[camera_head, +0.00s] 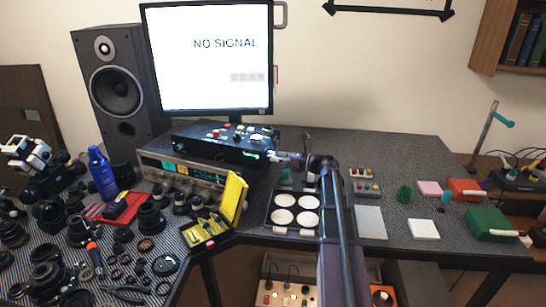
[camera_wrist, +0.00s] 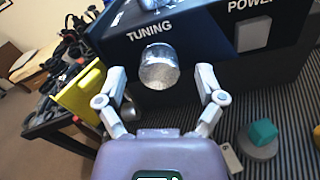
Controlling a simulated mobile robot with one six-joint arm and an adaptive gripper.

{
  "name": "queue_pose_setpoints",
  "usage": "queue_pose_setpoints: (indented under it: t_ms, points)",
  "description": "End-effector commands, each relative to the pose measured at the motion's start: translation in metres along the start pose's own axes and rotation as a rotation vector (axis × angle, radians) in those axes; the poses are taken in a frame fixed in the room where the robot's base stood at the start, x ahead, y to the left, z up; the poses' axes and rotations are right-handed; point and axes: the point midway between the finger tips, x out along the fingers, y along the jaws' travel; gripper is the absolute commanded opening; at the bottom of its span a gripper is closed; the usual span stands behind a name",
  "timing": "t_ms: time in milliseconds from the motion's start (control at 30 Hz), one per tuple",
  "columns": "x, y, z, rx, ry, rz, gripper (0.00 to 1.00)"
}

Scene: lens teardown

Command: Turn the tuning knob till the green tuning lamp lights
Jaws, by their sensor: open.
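The tuning knob (camera_wrist: 159,67) is a silvery ribbed cylinder under the word TUNING on the front of a dark box. The same black box (camera_head: 215,148) stands below the monitor in the head view. My gripper (camera_wrist: 161,78) is open, with one finger on each side of the knob and a gap showing on both sides. In the head view my gripper (camera_head: 283,158) is at the box's right end, and the knob cannot be made out there. A small green glow shows on the box's front, but I cannot tell whether it is the tuning lamp.
A pale button (camera_wrist: 252,36) sits under the word POWER, right of the knob. The monitor (camera_head: 207,60) reads NO SIGNAL. A yellow case (camera_head: 233,197) stands open left of my arm. A tray with white discs (camera_head: 270,222) lies below the gripper. Lens parts crowd the left.

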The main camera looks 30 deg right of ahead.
Motion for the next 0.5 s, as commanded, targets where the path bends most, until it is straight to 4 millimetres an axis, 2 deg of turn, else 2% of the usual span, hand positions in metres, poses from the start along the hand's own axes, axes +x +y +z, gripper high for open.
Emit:
queue_pose_setpoints:
  t_ms: [200,500]
  points:
    - [0.0136,-0.0004,0.0001,0.0,0.0,-0.001,0.88]
    - [0.0149,-0.0004,0.0001,0.0,0.0,-0.002,0.88]
